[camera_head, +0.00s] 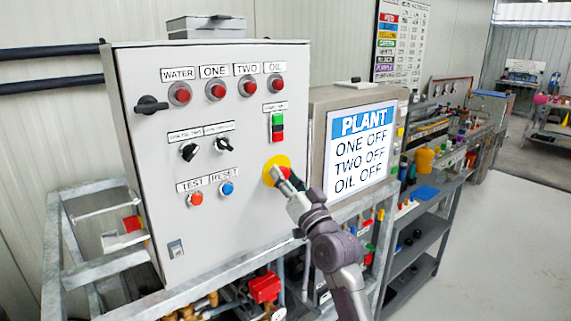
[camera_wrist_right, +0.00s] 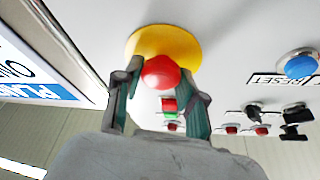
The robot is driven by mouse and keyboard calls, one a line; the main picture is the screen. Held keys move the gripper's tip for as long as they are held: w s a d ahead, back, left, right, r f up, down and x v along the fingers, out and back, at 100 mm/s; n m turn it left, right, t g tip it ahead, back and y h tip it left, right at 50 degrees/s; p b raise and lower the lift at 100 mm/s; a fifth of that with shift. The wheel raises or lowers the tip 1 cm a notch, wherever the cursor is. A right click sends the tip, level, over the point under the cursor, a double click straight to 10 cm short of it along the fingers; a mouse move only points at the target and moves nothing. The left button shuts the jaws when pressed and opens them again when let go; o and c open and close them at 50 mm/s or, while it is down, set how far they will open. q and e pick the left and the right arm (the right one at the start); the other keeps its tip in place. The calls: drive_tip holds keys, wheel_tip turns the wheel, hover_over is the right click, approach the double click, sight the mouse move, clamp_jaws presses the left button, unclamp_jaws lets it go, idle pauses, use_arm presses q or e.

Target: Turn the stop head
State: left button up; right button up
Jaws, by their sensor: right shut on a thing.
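The stop head is a red round knob (camera_wrist_right: 161,73) on a yellow round base (camera_wrist_right: 180,42), on the front of a grey control panel (camera_head: 150,235). In the head view the yellow base (camera_head: 277,165) sits at the panel's lower right, and the red head is partly hidden by my right gripper (camera_head: 281,180). In the right wrist view my right gripper (camera_wrist_right: 160,88) has one finger on each side of the red head and is shut on it. My left gripper is not in view.
A blue reset button (camera_head: 227,188) and a red test button (camera_head: 195,199) lie left of the stop head. Black selector switches (camera_head: 189,151) are above them. A screen reading PLANT (camera_head: 360,150) stands close on the right. A metal rail (camera_head: 190,292) runs below the panel.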

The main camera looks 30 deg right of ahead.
drive_tip(key=shift+r+m+g+h+p, duration=0.3)
drive_tip(key=shift+m+h+p, duration=0.2)
drive_tip(key=shift+m+p, duration=0.65)
use_arm(q)
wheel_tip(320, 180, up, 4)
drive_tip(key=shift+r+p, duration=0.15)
drive_tip(key=shift+p, duration=0.15)
use_arm(e)
drive_tip(key=shift+f+m, duration=0.25)
drive_tip(key=shift+m, duration=0.5)
drive_tip(key=o, duration=1.2)
drive_tip(key=shift+c, duration=0.2)
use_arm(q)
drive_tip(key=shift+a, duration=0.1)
use_arm(e)
drive_tip(key=shift+f, duration=0.1)
drive_tip(key=v, duration=1.2)
drive_tip(key=shift+a, duration=0.15)
